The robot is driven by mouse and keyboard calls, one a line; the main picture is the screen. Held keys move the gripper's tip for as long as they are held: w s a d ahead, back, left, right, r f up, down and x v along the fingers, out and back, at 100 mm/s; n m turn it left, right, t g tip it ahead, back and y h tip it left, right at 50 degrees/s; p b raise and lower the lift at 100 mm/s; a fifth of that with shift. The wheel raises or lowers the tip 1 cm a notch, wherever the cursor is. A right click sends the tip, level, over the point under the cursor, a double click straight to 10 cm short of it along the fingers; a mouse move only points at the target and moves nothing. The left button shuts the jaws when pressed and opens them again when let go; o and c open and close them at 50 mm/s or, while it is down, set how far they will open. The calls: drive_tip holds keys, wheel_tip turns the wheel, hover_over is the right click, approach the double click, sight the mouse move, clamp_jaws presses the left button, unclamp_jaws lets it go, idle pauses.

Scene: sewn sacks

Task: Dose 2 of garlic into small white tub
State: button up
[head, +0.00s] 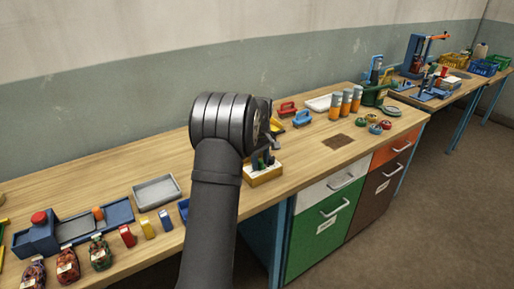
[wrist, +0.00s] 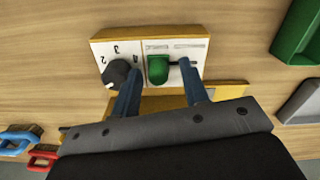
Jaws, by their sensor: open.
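A box with a white panel and yellow sides (wrist: 108,43) shows in the wrist view. It carries a black dial (wrist: 117,73) with numbers around it and a green lever or switch (wrist: 157,69). My gripper (wrist: 160,68) is open, with one blue finger on each side of the green part; I cannot tell whether they touch it. In the head view the box (head: 263,178) stands near the bench's front edge, and my arm hides most of the gripper. I cannot identify garlic. A shallow white container (head: 319,103) lies at the back; I cannot tell whether it is the tub.
Several filled net sacks (head: 100,252) stand at the lower left, near a blue machine with a red knob (head: 39,217) and a grey tray (head: 156,190). Orange-and-grey cylinders (head: 346,100) and small round pots (head: 374,128) stand to the right. Bare wood lies around the brown mat (head: 339,142).

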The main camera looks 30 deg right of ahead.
drive_tip(key=a, duration=0.2)
drive_tip(key=a+r, duration=0.1)
drive_tip(key=a, duration=0.1)
drive_tip(key=shift+r, duration=0.15)
wheel_tip(320, 180, up, 16)
drive_tip(key=shift+s+a+m+t+h, duration=1.1)
drive_tip(key=shift+s+a+m+t, duration=0.65)
drive_tip(key=shift+s, duration=1.5)
drive_tip(key=x, duration=1.1)
drive_tip(key=v, duration=1.1)
drive_tip(key=shift+a+n+t, duration=0.1)
drive_tip(key=shift+n+t, duration=0.15)
drive_tip(key=w+d+n+g+y, duration=0.2)
drive_tip(key=w+d+n+g, duration=0.15)
drive_tip(key=w+d, duration=0.2)
drive_tip(key=shift+m+g, duration=0.25)
drive_tip(key=f, duration=1.1)
drive_tip(key=w+f, duration=0.1)
drive_tip(key=f, duration=0.5)
drive_tip(key=shift+a+f, duration=0.1)
drive_tip(key=shift+a, duration=0.25)
